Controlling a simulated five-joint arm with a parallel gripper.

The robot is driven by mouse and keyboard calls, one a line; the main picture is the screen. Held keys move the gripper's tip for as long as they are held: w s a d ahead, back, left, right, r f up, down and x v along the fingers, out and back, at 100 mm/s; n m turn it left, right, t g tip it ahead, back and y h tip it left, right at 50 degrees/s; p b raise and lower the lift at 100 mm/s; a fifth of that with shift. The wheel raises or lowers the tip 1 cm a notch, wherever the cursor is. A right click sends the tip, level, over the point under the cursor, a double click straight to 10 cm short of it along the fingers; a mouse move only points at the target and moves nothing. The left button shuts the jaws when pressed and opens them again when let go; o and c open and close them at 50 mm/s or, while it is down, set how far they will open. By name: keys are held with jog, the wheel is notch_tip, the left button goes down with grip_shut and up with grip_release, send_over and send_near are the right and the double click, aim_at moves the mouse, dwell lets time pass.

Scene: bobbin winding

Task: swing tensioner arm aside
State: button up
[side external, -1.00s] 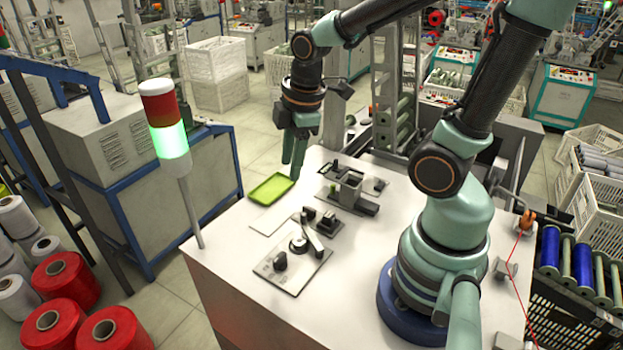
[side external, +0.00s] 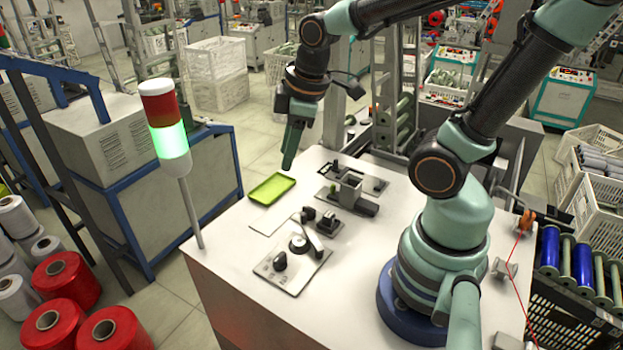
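A flat metal plate (side external: 287,283) on the white table carries a dark knob (side external: 280,261), a round spindle and a short grey lever (side external: 312,234), which looks like the tensioner arm. The lever slants up and to the left beside the spindle (side external: 299,243). My gripper (side external: 288,166) hangs above the far left part of the table, near the green tray, and points down. It is well apart from the lever. Its fingers overlap in this view, so their gap is hidden. I see nothing held at its tips.
A dark block fixture (side external: 328,223) and a grey bracket (side external: 350,192) stand behind the plate. A signal lamp (side external: 165,125) with its green section lit rises at the table's left corner.

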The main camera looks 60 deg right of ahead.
aim_at(303, 214)
jog(key=f+n+g, duration=0.1)
jog(key=f+n, duration=0.1)
jog(key=n, duration=0.1)
jog(key=d+f+n+g, duration=0.1)
jog(key=f+n, duration=0.1)
jog(key=n, duration=0.1)
jog(key=d+f+n+g, duration=0.1)
jog(key=f+n, duration=0.2)
jog(key=shift+s+d+f, duration=0.1)
jog(key=shift+s+d, duration=0.1)
jog(key=shift+s, duration=0.2)
jog(key=shift+s+d+f+n, duration=0.1)
jog(key=shift+f+n, duration=0.25)
jog(key=shift+n, duration=0.15)
jog(key=shift+s+d+f+n, duration=0.1)
jog(key=shift+f+n, duration=0.2)
jog(key=shift+n, duration=0.2)
jog(key=shift+f, duration=3.65)
grip_shut()
